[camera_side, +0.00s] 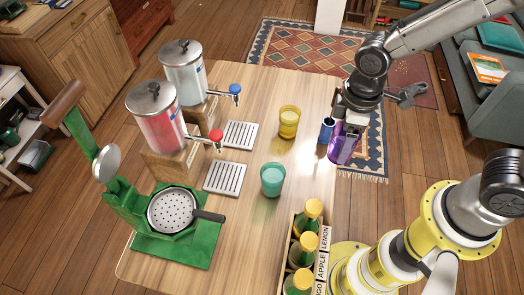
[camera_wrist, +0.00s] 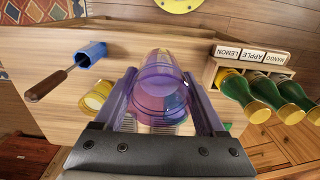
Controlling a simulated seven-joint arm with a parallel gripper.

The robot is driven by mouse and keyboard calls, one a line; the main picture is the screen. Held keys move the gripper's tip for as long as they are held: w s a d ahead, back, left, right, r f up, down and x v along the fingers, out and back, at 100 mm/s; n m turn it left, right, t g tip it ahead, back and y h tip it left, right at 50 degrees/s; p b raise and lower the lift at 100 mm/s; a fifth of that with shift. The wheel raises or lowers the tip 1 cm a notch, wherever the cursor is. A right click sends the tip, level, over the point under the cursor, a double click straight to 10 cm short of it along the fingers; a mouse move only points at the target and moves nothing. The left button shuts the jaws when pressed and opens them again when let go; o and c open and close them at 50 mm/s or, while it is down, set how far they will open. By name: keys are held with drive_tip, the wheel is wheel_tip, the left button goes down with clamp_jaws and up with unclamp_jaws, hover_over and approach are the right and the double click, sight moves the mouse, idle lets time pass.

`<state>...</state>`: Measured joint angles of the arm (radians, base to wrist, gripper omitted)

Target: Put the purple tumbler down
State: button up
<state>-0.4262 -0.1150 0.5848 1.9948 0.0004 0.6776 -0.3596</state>
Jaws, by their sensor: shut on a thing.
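The purple tumbler (camera_side: 340,150) is translucent and sits between the fingers of my gripper (camera_wrist: 160,80), which is shut on it. In the wrist view the tumbler (camera_wrist: 160,85) fills the middle, with a finger along each side. In the side view it is near the right edge of the wooden table (camera_side: 300,240). I cannot tell its exact height over the table. A yellow tumbler (camera_side: 289,122) and a teal tumbler (camera_side: 272,179) stand on the table to its left.
A blue cup-like piece with a brown-handled rod (camera_wrist: 45,85) is close beside the tumbler. A bottle crate (camera_side: 318,250) stands at the front. Two dispensers (camera_side: 185,75) with drip trays (camera_side: 225,178) and a green press (camera_side: 170,245) are left. The table middle has bare room.

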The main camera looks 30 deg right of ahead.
drive_tip(key=w+a+f, duration=0.1)
drive_tip(key=w+f, duration=0.2)
drive_tip(key=w, duration=0.1)
drive_tip(key=w+a+f, duration=0.2)
drive_tip(key=w+f, duration=0.1)
drive_tip(key=w, duration=0.1)
drive_tip(key=w+a+f, duration=0.2)
drive_tip(key=w+f, duration=0.1)
drive_tip(key=w, duration=0.1)
drive_tip(key=shift+a+f, duration=0.2)
drive_tip(key=shift+w+a+f, duration=0.1)
drive_tip(key=shift+w+f, duration=0.05)
drive_tip(key=shift+f, duration=1.55)
drive_tip(key=shift+f, duration=0.15)
drive_tip(key=o, duration=1.5)
wheel_tip(320, 180, up, 12)
drive_tip(key=shift+r, duration=0.25)
